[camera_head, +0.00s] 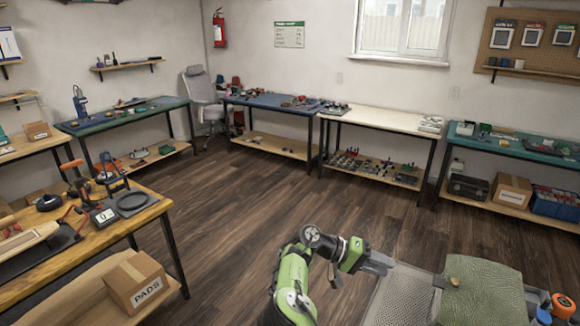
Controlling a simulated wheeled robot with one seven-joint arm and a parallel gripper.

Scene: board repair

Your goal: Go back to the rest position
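My green and black arm rises at the bottom centre of the head view, bent at its elbow. My gripper (378,263) points to the right, low over the floor, beside a grey mesh surface at the bottom right. The picture is too small to show whether its fingers are apart, and I see nothing clearly held in it.
A wooden bench (150,212) with tools stands at the left, with a cardboard box (137,282) marked PADS on its lower shelf. Benches line the back wall, including a white-topped one (380,122). A grey chair (205,98) stands in the corner. The middle floor (265,195) is clear.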

